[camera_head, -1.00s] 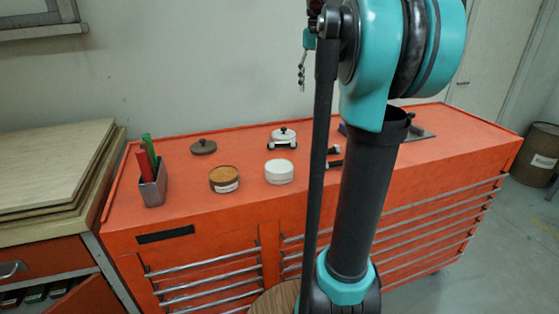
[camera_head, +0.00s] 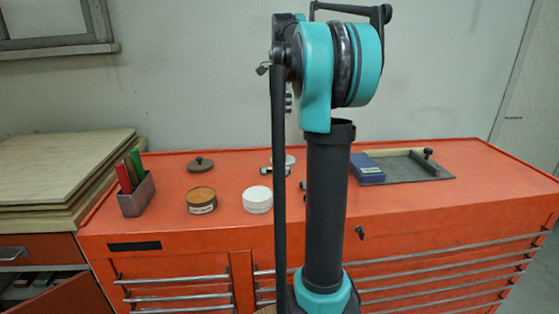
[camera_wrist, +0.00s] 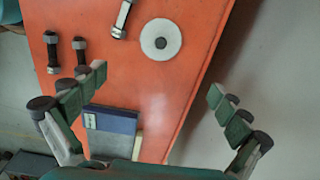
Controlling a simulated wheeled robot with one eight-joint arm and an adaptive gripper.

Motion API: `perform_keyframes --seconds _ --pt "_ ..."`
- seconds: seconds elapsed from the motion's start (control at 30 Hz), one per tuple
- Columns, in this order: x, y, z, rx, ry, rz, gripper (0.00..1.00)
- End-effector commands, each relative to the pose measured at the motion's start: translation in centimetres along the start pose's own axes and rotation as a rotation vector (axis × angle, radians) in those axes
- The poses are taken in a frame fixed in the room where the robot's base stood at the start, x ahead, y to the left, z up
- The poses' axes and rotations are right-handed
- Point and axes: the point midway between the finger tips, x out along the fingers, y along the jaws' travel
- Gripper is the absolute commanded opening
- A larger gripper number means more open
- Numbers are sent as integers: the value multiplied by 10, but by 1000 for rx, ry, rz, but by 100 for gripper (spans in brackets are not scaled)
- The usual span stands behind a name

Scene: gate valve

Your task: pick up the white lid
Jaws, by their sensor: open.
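The white lid (camera_wrist: 160,39) is a round white disc with a dark knob in its middle. In the wrist view it lies flat on the orange bench top, near the bench's right edge. In the head view only a part of the white lid (camera_head: 290,160) shows beside my arm, which hides the rest. My gripper (camera_wrist: 157,85) is open and empty, its two fingers wide apart. In the wrist picture the lid is above the gap between the fingertips, apart from both. The head view does not clearly show my gripper.
Several bolts, one of them (camera_wrist: 122,18) close to the lid, and a blue box (camera_wrist: 110,122) lie on the orange bench (camera_head: 230,225). A white round container (camera_head: 257,200), a brown one (camera_head: 201,200), a dark lid (camera_head: 200,165) and a pen holder (camera_head: 137,196) stand further left.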

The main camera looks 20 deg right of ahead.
Motion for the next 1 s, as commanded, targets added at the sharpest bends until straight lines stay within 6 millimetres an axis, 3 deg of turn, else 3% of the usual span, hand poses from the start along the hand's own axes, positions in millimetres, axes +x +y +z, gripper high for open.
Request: perform_keyframes --seconds 0.5,0.87,1.0 --pt "95 0 1 -1 0 0 100" --pt "125 0 3 -2 0 0 100" --pt "145 -1 9 -2 0 0 100"
